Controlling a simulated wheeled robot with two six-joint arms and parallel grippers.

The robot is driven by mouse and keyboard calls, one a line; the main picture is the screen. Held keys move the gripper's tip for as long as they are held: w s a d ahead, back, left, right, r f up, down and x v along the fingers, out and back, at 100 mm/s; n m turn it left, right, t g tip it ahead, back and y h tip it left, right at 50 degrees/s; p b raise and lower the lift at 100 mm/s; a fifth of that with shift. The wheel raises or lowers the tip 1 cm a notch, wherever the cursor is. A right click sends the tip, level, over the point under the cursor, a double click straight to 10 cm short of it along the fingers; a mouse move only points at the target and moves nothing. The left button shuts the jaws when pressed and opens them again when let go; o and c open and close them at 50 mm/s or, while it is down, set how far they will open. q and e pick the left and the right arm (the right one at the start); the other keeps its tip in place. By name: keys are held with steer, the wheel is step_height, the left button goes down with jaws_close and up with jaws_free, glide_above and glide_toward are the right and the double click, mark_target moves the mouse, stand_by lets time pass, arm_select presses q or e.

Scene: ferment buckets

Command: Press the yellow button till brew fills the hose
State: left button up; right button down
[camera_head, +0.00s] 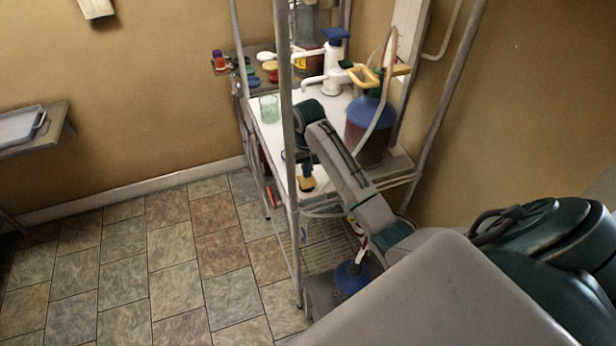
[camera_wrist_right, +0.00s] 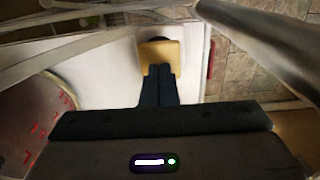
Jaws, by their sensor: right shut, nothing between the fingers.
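The yellow button (camera_head: 306,184) is a small yellow block with a dark part, at the front edge of the white shelf top. It also shows in the right wrist view (camera_wrist_right: 160,54), straight beyond my fingertips. My right gripper (camera_head: 305,170) is shut and empty, its fingers (camera_wrist_right: 158,72) pointing at the button and overlapping its near edge. I cannot tell whether they touch it. A bucket (camera_head: 367,147) with a blue lid and dark reddish contents stands at the back right of the shelf. A pale hose (camera_head: 378,118) runs down in front of it; its contents are unclear. My left gripper is out of view.
Metal rack posts (camera_head: 287,130) stand close to my right arm. A green cup (camera_head: 269,109) and white pump bottle (camera_head: 334,65) stand on the shelf. A blue-topped container (camera_head: 352,278) stands below. The tiled floor (camera_head: 140,270) at left is clear.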

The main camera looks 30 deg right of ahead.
steer(key=shift+f, duration=0.1)
stand_by(0.6)
steer(key=shift+f+b, duration=0.4)
steer(key=shift+f, duration=0.95)
steer(key=shift+r, duration=0.1)
steer(key=shift+r+p, duration=0.4)
steer(key=shift+r, duration=1.05)
steer(key=shift+f, duration=0.2)
